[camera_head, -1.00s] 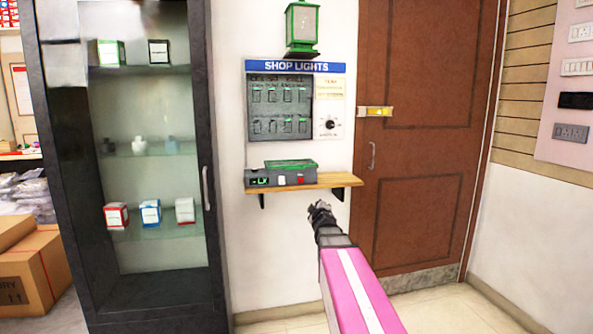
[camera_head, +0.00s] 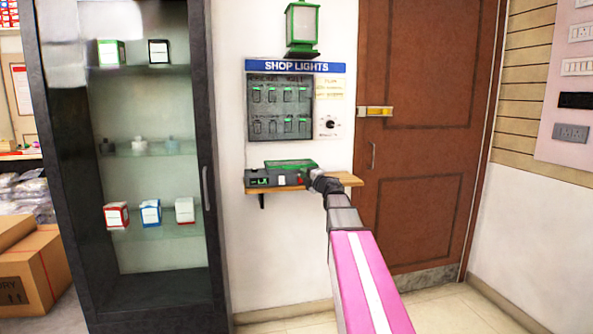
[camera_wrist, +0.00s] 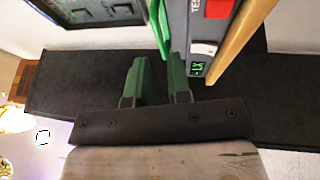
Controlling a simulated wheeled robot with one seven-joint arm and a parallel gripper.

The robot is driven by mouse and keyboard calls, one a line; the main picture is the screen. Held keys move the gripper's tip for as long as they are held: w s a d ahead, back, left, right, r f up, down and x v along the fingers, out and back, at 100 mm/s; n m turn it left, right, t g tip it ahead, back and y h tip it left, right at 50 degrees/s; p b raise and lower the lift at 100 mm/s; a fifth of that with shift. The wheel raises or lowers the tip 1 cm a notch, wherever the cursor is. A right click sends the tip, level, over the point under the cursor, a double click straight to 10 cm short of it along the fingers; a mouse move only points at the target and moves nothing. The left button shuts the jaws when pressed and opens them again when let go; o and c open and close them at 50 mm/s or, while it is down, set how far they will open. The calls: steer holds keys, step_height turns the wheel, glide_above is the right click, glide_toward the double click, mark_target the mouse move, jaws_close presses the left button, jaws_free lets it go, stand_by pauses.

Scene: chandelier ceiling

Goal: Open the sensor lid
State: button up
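The sensor box (camera_head: 262,180) is a dark grey unit with a green lid (camera_head: 290,163) on top, sitting on a wooden wall shelf. The lid appears lowered. In the wrist view, the box (camera_wrist: 203,28) shows a red button, a white switch and a green display, and the lid's green edge (camera_wrist: 157,22) runs down toward my fingers. My gripper (camera_wrist: 161,60) is open, with two green fingers apart; the lid's edge ends near the gap between their tips. Contact cannot be told. In the head view my gripper (camera_head: 315,180) is at the box's right end, covering part of it.
The shelf (camera_head: 345,180) sticks out from the wall below a "SHOP LIGHTS" switch panel (camera_head: 280,107). A green lantern (camera_head: 302,26) hangs above. A glass cabinet (camera_head: 150,200) stands left, and a brown door (camera_head: 420,140) is at right.

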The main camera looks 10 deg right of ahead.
mark_target(296, 168)
steer(key=x, duration=0.6)
steer(key=shift+w, duration=0.3)
steer(key=shift+a, duration=0.1)
jaws_close()
steer(key=s, duration=1.1)
steer(key=shift+s, duration=0.15)
jaws_free()
